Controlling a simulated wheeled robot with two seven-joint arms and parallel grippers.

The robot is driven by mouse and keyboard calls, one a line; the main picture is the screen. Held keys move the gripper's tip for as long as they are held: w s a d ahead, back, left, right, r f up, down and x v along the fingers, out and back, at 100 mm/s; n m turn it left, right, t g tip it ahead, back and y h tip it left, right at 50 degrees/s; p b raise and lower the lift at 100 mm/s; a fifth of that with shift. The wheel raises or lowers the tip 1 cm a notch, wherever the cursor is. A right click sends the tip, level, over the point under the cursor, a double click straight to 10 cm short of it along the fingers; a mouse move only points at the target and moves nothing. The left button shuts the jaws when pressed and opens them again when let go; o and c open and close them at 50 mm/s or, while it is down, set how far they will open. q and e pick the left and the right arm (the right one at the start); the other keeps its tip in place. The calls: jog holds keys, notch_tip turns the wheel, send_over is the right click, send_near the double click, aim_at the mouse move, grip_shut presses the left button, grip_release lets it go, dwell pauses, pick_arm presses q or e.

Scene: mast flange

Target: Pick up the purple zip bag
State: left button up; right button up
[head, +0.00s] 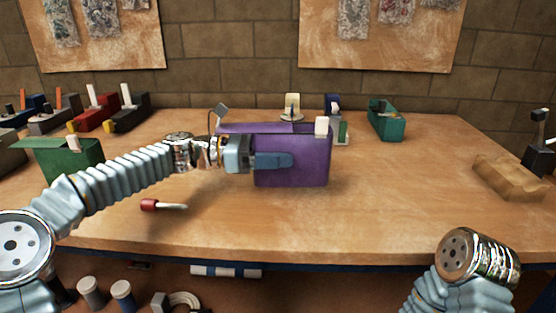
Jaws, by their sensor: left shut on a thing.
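The purple zip bag (309,165) is a boxy purple pouch at the middle of the workbench, with a small pale piece at its upper right corner. My left gripper (285,161) reaches in from the left and is shut on the purple zip bag, its blue-grey fingers against the front face. I cannot tell whether the bag's bottom touches the bench. My right arm shows at the lower right, but its gripper is not in view.
The wooden workbench (400,210) is clear at the front right. A red-handled screwdriver (150,205) lies at the front left. A green box (70,160) and several tools stand at left.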

pick_arm(q)
jog(key=s+r+b, duration=0.3)
jog(key=s+r, duration=0.4)
jog(key=s, duration=0.5)
jog(key=shift+d+r, duration=0.3)
jog(key=shift+d, duration=0.05)
jog(key=shift+w+a+f+p, duration=0.1)
jog(key=shift+w+f+p, duration=0.4)
jog(key=shift+w+f, duration=1.7)
jog(key=shift+w+a+f+p, duration=0.15)
jog(key=shift+w+f+p, duration=0.35)
jog(key=shift+w+f, duration=1.65)
jog(key=shift+w+a+f+p, duration=0.1)
jog(key=shift+w+f+p, duration=0.4)
jog(key=shift+w+f, duration=1.7)
jog(key=shift+w+r, duration=0.3)
jog(key=shift+w, duration=0.1)
jog(key=shift+f, duration=0.25)
